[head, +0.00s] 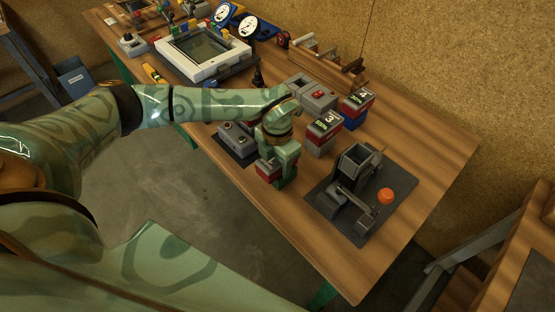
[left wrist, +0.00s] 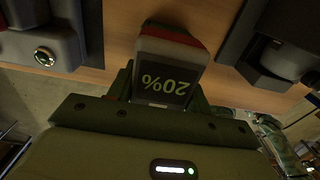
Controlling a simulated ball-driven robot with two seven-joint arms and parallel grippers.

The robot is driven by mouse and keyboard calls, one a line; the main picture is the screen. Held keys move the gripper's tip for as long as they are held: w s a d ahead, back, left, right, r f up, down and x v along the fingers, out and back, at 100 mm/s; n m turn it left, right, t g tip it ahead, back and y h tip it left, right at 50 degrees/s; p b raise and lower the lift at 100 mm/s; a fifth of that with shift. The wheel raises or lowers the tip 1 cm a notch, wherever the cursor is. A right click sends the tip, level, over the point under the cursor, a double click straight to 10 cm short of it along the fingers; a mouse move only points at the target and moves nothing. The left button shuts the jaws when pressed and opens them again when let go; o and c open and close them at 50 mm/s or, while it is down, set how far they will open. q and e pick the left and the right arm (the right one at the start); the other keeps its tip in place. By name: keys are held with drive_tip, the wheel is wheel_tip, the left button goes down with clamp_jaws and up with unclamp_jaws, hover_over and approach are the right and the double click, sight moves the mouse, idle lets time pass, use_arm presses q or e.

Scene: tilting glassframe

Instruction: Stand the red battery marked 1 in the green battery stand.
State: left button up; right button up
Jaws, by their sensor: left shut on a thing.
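My left gripper (head: 272,174) is low over the front edge of the wooden table, shut on a red and grey battery (head: 267,170). In the left wrist view the battery (left wrist: 168,62) sits between the fingers, with a dark "20%" label facing the camera. Its number cannot be read. The green battery stand cannot be told apart from my green gripper, which may hide it. My right gripper is in neither view.
Just right of the gripper are a battery marked 3 (head: 324,125) and one marked 4 (head: 358,99), the latter above a blue base. A dark mat with a grey lever device (head: 352,180) and orange knob (head: 386,196) lies nearer. A grey button box (head: 237,140) is left.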

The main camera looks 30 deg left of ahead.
use_arm(q)
drive_tip(key=o, duration=1.1)
drive_tip(key=shift+o, duration=0.2)
wheel_tip(320, 180, up, 16)
drive_tip(key=p, duration=0.2)
drive_tip(key=shift+r, duration=0.2)
